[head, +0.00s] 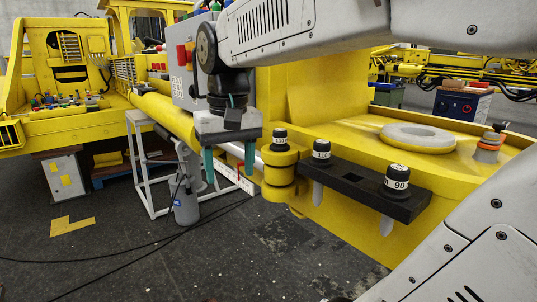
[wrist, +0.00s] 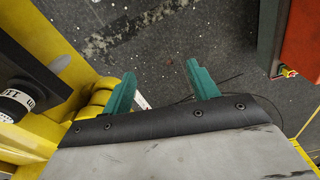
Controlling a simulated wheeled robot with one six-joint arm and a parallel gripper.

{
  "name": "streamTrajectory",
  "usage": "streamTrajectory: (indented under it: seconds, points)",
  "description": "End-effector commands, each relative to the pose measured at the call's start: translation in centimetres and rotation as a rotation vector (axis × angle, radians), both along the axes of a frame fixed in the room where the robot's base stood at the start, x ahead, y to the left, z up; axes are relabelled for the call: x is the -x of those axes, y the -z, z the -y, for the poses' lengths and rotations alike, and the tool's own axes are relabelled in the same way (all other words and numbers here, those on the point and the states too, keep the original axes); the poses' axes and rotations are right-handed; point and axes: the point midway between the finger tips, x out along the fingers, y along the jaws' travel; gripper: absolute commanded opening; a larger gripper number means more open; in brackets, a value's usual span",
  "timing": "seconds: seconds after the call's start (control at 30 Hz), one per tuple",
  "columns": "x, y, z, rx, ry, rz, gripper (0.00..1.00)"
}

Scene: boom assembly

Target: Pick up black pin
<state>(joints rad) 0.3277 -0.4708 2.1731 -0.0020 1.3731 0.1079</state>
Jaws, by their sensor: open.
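Several black pins with white-banded tops show in the head view. One pin (head: 280,140) sits in a yellow round boss, and two more, a middle pin (head: 320,151) and a front pin labelled 90 (head: 396,181), stand upright in a black holder bar (head: 352,181) with their pale tapered ends hanging below it. My gripper (head: 229,166) points down, open and empty, to the left of the boss and apart from the pins. In the wrist view my gripper (wrist: 161,82) has its teal fingers spread over the floor. A black pin with a white band (wrist: 14,101) shows at the left edge.
The yellow boom body (head: 335,108) stands behind the pins, with a pale ring (head: 419,137) on top. A white stand (head: 142,180) and a grey cylinder (head: 186,205) are left of my gripper. Cables lie on the dark floor (head: 200,262), which is mostly open in front.

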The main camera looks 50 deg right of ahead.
Motion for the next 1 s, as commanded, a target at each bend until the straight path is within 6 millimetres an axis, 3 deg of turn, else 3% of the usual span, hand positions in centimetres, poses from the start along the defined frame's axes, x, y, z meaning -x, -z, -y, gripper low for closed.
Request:
streamTrajectory:
  seconds: [0.03,0.2,0.3,0.4,0.57,1.0]
  points:
    - [-1.7,-1.7,3.3,-0.007,0.103,-0.013,0.59]
    - [-4.3,-6.0,13.0,-0.026,0.377,-0.039,0.59]
    - [-4.5,-7.4,17.4,-0.033,0.488,-0.047,0.59]
    - [-4.4,-8.2,20.1,-0.038,0.555,-0.052,0.59]
    - [-4.2,-7.6,21.4,-0.043,0.59,-0.056,0.59]
    - [-3.9,-1.8,21.1,-0.042,0.586,-0.056,0.59]
